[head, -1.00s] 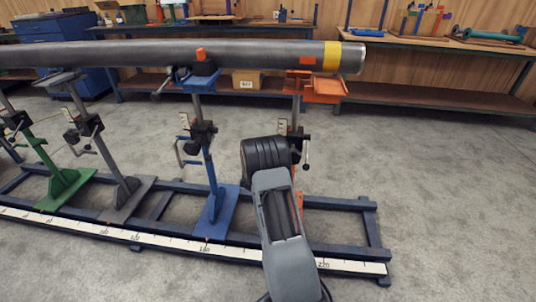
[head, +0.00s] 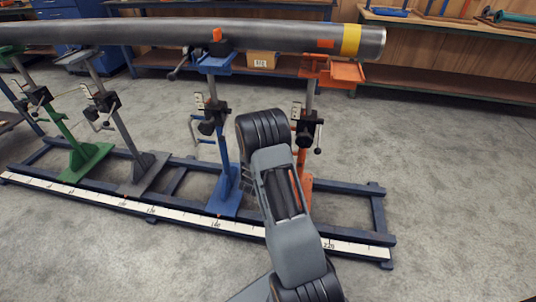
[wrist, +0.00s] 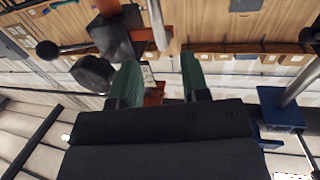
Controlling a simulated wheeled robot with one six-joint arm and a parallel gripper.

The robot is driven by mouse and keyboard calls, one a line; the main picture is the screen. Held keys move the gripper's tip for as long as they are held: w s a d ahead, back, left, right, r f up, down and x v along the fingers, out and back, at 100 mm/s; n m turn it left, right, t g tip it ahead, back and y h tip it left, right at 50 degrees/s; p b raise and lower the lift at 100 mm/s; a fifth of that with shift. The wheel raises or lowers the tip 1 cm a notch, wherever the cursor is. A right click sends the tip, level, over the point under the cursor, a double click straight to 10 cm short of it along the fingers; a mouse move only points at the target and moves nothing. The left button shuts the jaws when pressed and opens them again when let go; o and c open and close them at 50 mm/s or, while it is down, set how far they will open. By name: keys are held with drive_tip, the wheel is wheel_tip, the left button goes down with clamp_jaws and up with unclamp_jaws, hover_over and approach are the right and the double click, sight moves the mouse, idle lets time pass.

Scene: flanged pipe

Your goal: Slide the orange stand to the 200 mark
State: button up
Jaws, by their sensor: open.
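The orange stand (head: 306,185) is upright near the right end of the rail frame, its orange head (head: 333,72) under the pipe (head: 280,36). My arm covers part of its base. A white scale strip (head: 110,200) runs along the front rail. A 220 mark (head: 328,246) shows right of my arm; the 200 mark is not visible. My gripper (wrist: 157,70) shows two green fingers, apart, in the wrist view. A small orange part (wrist: 153,93) shows between them, and a black clamp block (wrist: 117,36) is beyond the left finger. I cannot tell whether the fingers touch anything.
The blue stand (head: 222,180) is left of the orange one. Grey (head: 140,165) and green (head: 85,158) stands are farther left. The frame's right end rail (head: 378,210) lies beyond the orange stand. Workbenches (head: 450,75) line the wall. The floor at right is clear.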

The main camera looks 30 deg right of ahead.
drive_tip(key=shift+v, duration=1.7)
